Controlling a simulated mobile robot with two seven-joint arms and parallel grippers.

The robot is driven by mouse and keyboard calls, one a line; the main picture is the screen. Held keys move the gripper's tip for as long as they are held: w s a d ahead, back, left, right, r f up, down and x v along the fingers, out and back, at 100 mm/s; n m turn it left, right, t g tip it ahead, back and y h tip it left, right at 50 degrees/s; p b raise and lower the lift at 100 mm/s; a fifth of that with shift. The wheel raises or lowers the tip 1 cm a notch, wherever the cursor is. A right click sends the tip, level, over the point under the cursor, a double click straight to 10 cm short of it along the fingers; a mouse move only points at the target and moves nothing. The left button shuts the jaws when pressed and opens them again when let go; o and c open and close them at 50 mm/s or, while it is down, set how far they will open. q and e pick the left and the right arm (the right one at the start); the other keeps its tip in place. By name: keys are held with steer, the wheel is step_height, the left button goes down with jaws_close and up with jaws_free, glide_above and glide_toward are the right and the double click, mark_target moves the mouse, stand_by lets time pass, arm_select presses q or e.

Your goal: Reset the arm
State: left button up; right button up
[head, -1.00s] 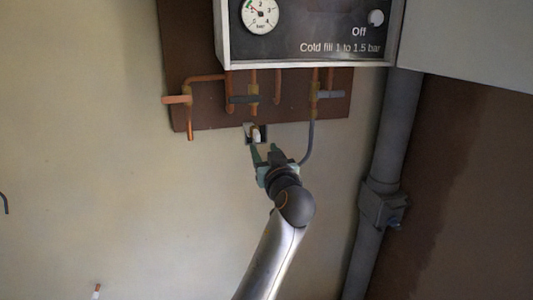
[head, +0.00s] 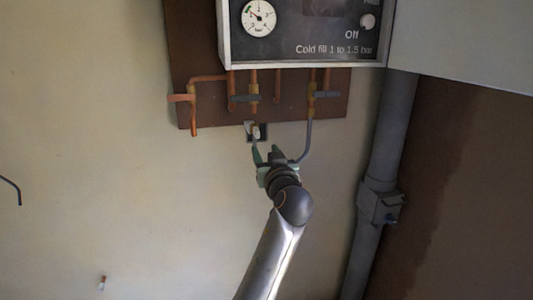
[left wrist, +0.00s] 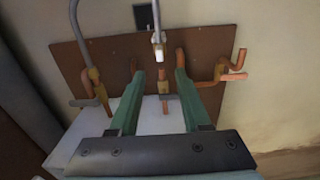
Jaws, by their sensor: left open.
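My left gripper (head: 266,153) has green fingers and is open, with nothing between its tips in the head view. It points up at the wall, just below a small white-tipped fitting (head: 256,132) in a dark square opening. In the left wrist view the two green fingers (left wrist: 159,72) stand apart. The white-tipped fitting (left wrist: 159,50) shows beyond and between them; I cannot tell the exact gap. My right gripper is not in view.
A boiler panel (head: 325,48) with a gauge (head: 259,17) hangs above a brown board (head: 210,118) carrying copper pipes (head: 193,115). A grey hose (head: 309,140) curves close to the gripper's right. A thick grey pipe (head: 391,135) runs down at the right. The wall at left is mostly bare.

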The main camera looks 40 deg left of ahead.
arm_select(q)
steer(key=s+d+f+m+h+p, duration=0.1)
steer(key=s+d+f+m+h, duration=0.2)
steer(key=f, duration=0.6)
steer(key=s+d+f+m+h, duration=0.1)
steer(key=d+f+m+h, duration=0.25)
steer(key=f, duration=0.55)
steer(key=s+d+f+m+h+p, duration=0.1)
steer(key=d+f+m+h, duration=0.25)
steer(key=f, duration=0.55)
steer(key=s+d+f+g+h, duration=0.1)
steer(key=s+d+f+h, duration=0.1)
steer(key=s+f, duration=0.3)
steer(key=s+d+f+m+g+h, duration=0.1)
steer(key=s+d+f, duration=0.4)
steer(key=s, duration=0.5)
steer(key=s+d+f+h, duration=0.2)
steer(key=s+d+f, duration=0.2)
steer(key=s, duration=0.4)
steer(key=shift+s+f+m+g+h+p, duration=0.3)
steer(key=shift+f+g+h, duration=0.1)
steer(key=shift+f, duration=0.4)
steer(key=shift+d, duration=0.1)
